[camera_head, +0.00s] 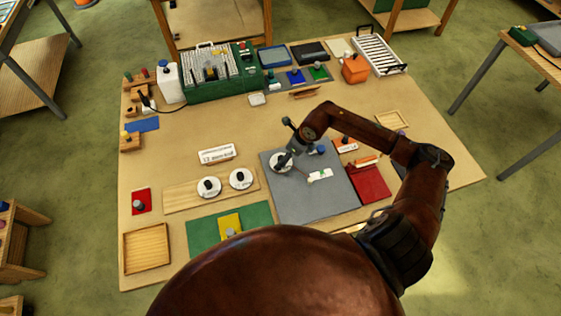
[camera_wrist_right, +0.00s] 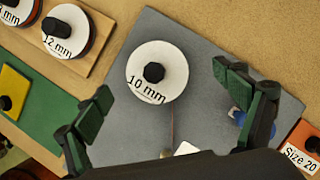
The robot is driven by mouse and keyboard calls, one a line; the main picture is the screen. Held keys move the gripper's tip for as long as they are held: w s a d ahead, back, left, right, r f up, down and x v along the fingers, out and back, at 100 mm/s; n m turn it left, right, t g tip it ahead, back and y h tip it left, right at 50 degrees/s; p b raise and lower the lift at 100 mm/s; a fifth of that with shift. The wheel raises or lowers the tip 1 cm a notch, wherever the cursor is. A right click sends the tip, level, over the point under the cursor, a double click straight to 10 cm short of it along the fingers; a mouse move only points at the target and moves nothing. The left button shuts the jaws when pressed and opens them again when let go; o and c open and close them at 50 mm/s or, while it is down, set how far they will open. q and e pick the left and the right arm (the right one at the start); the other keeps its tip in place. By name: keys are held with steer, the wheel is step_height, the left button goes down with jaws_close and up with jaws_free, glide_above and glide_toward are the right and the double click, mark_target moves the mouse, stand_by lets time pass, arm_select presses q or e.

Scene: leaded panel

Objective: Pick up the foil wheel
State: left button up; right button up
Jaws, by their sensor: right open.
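A wheel with a white face marked "10 mm" and a black knob (camera_wrist_right: 157,72) lies on the grey mat (camera_wrist_right: 205,40). It also shows in the head view (camera_head: 277,166), partly covered by my gripper. A thin reddish strip (camera_wrist_right: 172,125) runs from it. Two similar wheels stand on a wooden board: one marked "12 mm" (camera_wrist_right: 70,30) and one with a partly cut-off label (camera_wrist_right: 18,10). My right gripper (camera_wrist_right: 165,82) is open above the mat, its fingers either side of the 10 mm wheel, apparently empty. I cannot tell its height. My left gripper is not in view.
A blue-topped item (camera_head: 321,149) and an orange "Size 20" block (camera_wrist_right: 303,150) are near the right finger. A white tag (camera_head: 320,175) lies on the mat. A green machine (camera_head: 215,85) stands at the back.

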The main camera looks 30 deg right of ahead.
steer(key=shift+a+p+x, duration=0.15)
steer(key=shift+p+x, duration=0.15)
steer(key=shift+x, duration=0.75)
steer(key=shift+a+p+x, duration=0.15)
steer(key=shift+p+x, duration=0.15)
steer(key=shift+x, duration=0.8)
steer(key=shift+s, duration=0.2)
steer(key=c, duration=1.2)
